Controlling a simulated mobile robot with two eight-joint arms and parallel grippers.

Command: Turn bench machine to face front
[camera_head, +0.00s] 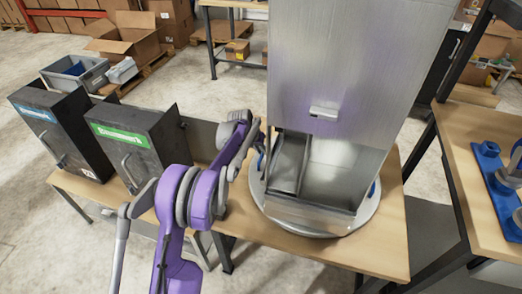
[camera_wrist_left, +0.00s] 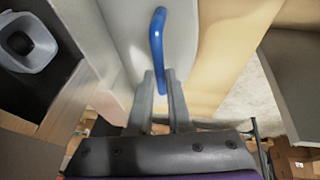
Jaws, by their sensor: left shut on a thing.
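The bench machine (camera_head: 360,70) is a tall metal cabinet with an open recess low on the side facing me. It stands upright on a round grey turntable (camera_head: 348,223) on a wooden bench (camera_head: 386,245). A blue handle (camera_wrist_left: 156,38) rises from the turntable in the left wrist view. My left gripper (camera_wrist_left: 161,84) is shut on the lower end of this handle. In the head view my left gripper (camera_head: 258,148) is at the left edge of the turntable, partly hidden by my purple arm. My right gripper is not in view.
Two black boxes with a blue label (camera_head: 35,112) and a green label (camera_head: 118,134) stand at the bench's left end. A second table (camera_head: 462,150) on the right holds a blue fixture (camera_head: 490,175). Crates and cartons (camera_head: 128,38) lie behind. The bench's front right is clear.

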